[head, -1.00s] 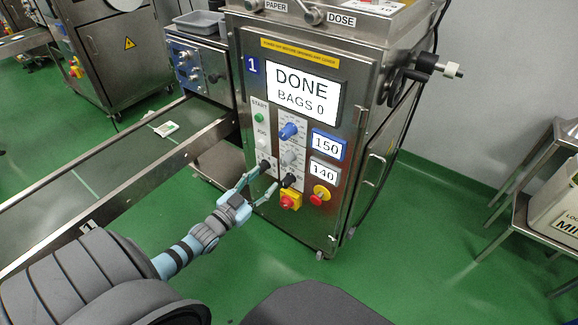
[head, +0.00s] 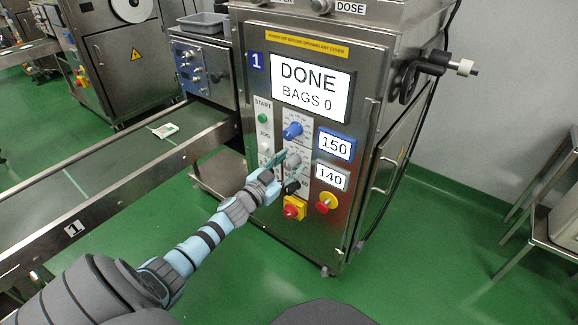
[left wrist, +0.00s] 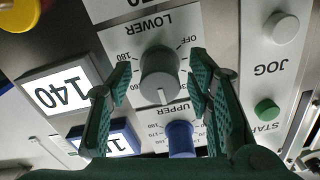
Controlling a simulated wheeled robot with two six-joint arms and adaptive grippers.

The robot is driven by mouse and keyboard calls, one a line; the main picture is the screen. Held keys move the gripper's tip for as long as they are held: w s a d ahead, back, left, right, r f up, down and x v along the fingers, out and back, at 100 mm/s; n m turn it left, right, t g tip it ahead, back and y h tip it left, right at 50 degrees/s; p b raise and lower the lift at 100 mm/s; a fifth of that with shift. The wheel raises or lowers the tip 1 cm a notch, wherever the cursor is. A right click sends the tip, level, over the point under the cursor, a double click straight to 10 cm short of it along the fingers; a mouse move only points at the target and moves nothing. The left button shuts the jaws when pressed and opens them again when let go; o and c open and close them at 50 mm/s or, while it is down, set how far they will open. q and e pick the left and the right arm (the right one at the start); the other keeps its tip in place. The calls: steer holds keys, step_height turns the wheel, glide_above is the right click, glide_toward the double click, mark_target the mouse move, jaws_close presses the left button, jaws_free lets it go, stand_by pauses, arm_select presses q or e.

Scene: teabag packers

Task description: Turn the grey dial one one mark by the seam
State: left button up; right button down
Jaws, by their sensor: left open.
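The grey dial (left wrist: 160,75) is round, with a pale pointer line, on the white plate labelled LOWER, upside down in the left wrist view. My left gripper (left wrist: 160,68) is open, with one green finger on each side of this dial. Gaps show between the fingers and the dial, and how far the fingertips reach along it is unclear. In the head view the left gripper (head: 285,162) is at the panel and partly covers the grey dial (head: 293,157). My right gripper is not in view.
The blue UPPER dial (head: 292,130) is just above the grey one. The displays read 150 (head: 335,145) and 140 (head: 331,177). A conveyor (head: 110,170) runs left.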

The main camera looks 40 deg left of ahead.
arm_select(q)
steer(key=shift+c, duration=0.6)
jaws_close()
steer(key=m, duration=0.4)
steer(key=shift+m, duration=0.8)
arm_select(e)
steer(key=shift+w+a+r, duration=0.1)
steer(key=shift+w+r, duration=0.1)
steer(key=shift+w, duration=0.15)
